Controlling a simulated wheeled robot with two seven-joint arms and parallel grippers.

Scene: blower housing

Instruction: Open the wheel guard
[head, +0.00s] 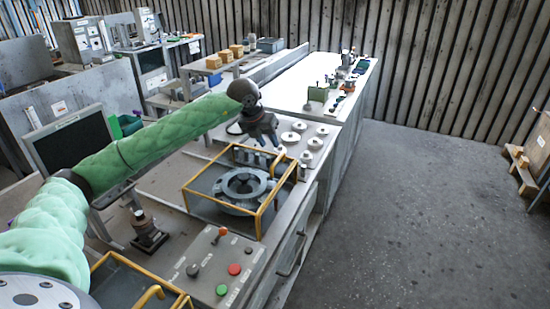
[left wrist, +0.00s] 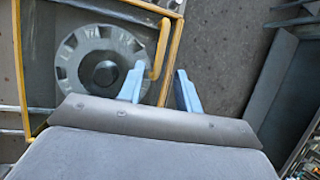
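The wheel guard (head: 262,222) is a yellow-framed box with clear-looking panels on the bench. It stands closed over a grey slotted wheel (head: 241,186), which also shows in the left wrist view (left wrist: 70,72). My left gripper (head: 280,147) is above the guard's far right side, pointing down. In the left wrist view its two blue fingers (left wrist: 160,86) are apart with nothing gripped. The guard's yellow handle (left wrist: 161,48) and right frame bar (left wrist: 177,45) appear just ahead of the gap between them. I cannot tell their height difference. My right gripper is not in view.
A control panel (head: 212,268) with red and green buttons lies nearer me. Another yellow frame (head: 118,258) is at the lower left. Several round metal parts (head: 315,144) sit beyond the guard.

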